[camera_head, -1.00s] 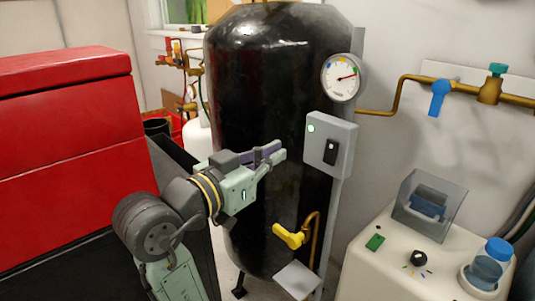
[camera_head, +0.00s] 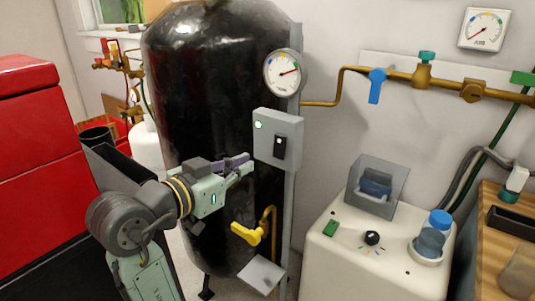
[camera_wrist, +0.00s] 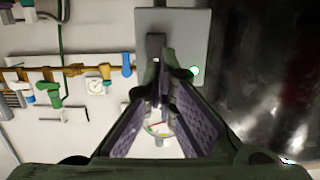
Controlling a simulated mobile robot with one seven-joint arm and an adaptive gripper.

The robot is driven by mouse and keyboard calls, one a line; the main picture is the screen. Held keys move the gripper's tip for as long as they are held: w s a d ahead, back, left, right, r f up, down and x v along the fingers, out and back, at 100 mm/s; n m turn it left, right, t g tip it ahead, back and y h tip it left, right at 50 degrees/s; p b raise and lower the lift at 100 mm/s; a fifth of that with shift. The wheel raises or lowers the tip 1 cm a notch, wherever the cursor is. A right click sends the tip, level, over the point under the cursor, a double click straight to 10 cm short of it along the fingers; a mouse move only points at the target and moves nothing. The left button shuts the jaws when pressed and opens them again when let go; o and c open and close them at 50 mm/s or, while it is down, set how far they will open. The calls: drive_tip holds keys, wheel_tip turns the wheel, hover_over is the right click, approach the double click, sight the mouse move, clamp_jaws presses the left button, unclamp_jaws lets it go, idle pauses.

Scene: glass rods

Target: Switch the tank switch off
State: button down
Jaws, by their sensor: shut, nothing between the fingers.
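The tank switch is a black rocker (camera_head: 280,147) on a grey box (camera_head: 291,128) fixed to the right side of the black tank (camera_head: 208,100). A green light (camera_head: 258,125) glows on the box. My gripper (camera_head: 246,164) is shut and empty, just left of the box's lower left corner in the head view. Whether it touches the box I cannot tell. In the wrist view the fingertips (camera_wrist: 172,60) overlap the box (camera_wrist: 195,30), and the dark switch (camera_wrist: 155,45) shows beside them, partly hidden. The green light (camera_wrist: 194,70) is right of the fingertips.
A round gauge (camera_head: 283,72) sits above the box, and a yellow valve handle (camera_head: 247,233) below it. A brass pipe (camera_head: 345,85) runs right along the wall. A white unit (camera_head: 350,262) stands at the right, and a red cabinet (camera_head: 35,140) at the left.

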sight(276, 154)
drive_tip(key=p+x, duration=0.1)
drive_tip(key=x, duration=0.7)
drive_tip(key=shift+w+d+f, duration=0.1)
drive_tip(key=shift+w+d, duration=0.1)
drive_tip(key=shift+w, duration=0.1)
drive_tip(key=b, duration=0.1)
drive_tip(key=f+b, duration=0.1)
drive_tip(key=b, duration=0.1)
drive_tip(key=shift+w+d+f+t+h, duration=0.2)
drive_tip(key=shift+w+t+h, duration=0.1)
drive_tip(key=shift+t, duration=0.1)
drive_tip(key=t+b, duration=0.1)
drive_tip(key=b, duration=0.2)
drive_tip(key=shift+w+d+h, duration=0.1)
drive_tip(key=shift+h, duration=0.3)
drive_tip(key=shift+r, duration=0.25)
drive_tip(key=shift+f, duration=0.1)
